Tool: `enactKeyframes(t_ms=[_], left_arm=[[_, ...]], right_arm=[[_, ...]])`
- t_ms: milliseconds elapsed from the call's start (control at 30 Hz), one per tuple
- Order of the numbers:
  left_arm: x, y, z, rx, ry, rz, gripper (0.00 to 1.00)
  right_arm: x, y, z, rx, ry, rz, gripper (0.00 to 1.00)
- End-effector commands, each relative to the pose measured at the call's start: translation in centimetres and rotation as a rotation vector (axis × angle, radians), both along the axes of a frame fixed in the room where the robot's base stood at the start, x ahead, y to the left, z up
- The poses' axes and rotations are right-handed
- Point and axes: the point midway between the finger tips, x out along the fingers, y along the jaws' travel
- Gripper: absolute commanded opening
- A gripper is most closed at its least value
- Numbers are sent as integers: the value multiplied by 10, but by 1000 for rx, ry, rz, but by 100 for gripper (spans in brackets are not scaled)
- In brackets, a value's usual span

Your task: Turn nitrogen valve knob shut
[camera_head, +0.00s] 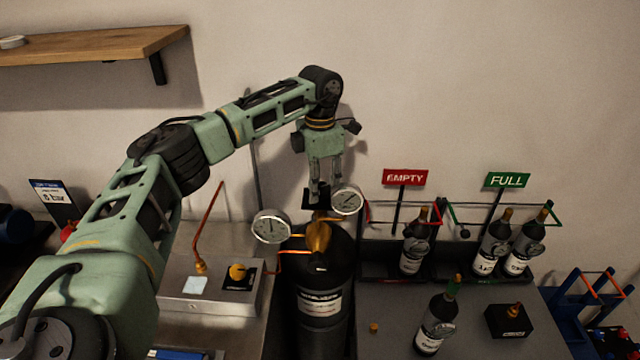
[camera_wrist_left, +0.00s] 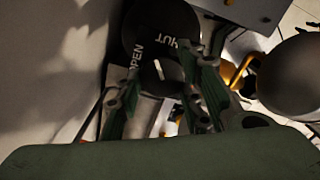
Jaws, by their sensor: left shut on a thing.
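My left gripper (camera_head: 323,186) points down over the black nitrogen cylinder (camera_head: 322,300) and is shut on the valve knob at its top. The knob is mostly hidden by the fingers in the head view. In the left wrist view the knob (camera_wrist_left: 163,72) is a dark round shape between the two fingers, beside a black plate (camera_wrist_left: 150,28) lettered OPEN and SHUT. Brass valve parts (camera_head: 318,236) sit below the gripper. Two round gauges flank them, one at the left (camera_head: 271,227) and one at the right (camera_head: 347,200). My right gripper is not in view.
A metal box (camera_head: 215,297) with a yellow knob (camera_head: 238,272) and a copper tube stands left of the cylinder. At the right are wine bottles, a black rack (camera_head: 385,262), and EMPTY (camera_head: 405,177) and FULL (camera_head: 507,180) signs. One bottle (camera_head: 436,320) stands on the front counter.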

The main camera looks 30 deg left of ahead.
Motion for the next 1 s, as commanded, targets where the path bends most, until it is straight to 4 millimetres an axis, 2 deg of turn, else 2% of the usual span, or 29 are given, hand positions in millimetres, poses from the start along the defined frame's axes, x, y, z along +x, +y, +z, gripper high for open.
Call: enactKeyframes(t_ms=[500,1000], left_arm=[[2,2,1,4,0,-430,9],[3,1,2,4,-3,-593,9]], right_arm=[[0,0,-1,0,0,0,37],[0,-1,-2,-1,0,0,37]])
